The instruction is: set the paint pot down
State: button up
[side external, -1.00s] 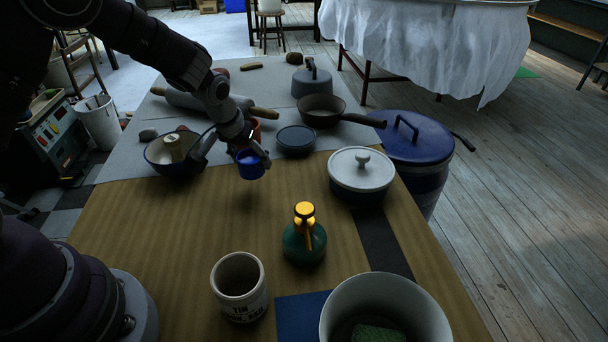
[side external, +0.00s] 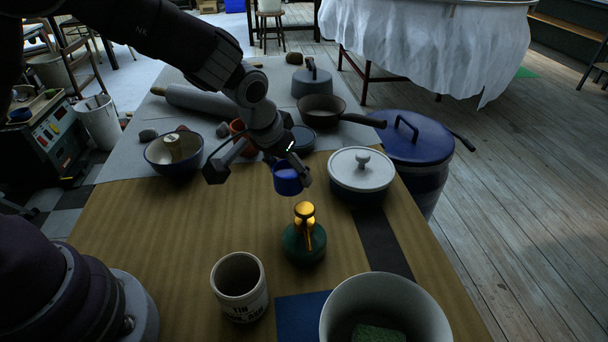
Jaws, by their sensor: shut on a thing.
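The paint pot (side external: 287,181) is a small blue cup. My gripper (side external: 293,164) is shut on it and holds it roughly upright above the table, with the wooden board below it. The gripper's fingers partly cover the pot's rim, and its inside is not clear. The pot hangs behind the green bottle with the glowing yellow top (side external: 304,245), and to the left of the lidded pot (side external: 361,172).
A labelled jar (side external: 239,291), a blue square (side external: 301,313) and a white tub (side external: 384,310) are in front. The board's left-middle (side external: 165,235) is clear.

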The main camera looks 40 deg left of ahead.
aim_at(373, 234)
jog(key=w+d+r+m+h, duration=0.1)
jog(key=w+d+r+m, duration=0.1)
jog(key=d, duration=0.5)
jog(key=w+d+r+m, duration=0.1)
jog(key=d, duration=0.5)
jog(key=f, duration=0.9)
jog(key=shift+w+d+f, duration=0.1)
jog(key=shift+w+d, duration=0.05)
jog(key=shift+d, duration=0.1)
jog(key=shift+f, duration=0.25)
jog(key=o, duration=1.2)
jog(key=shift+f, duration=0.1)
jog(key=shift+c, duration=0.2)
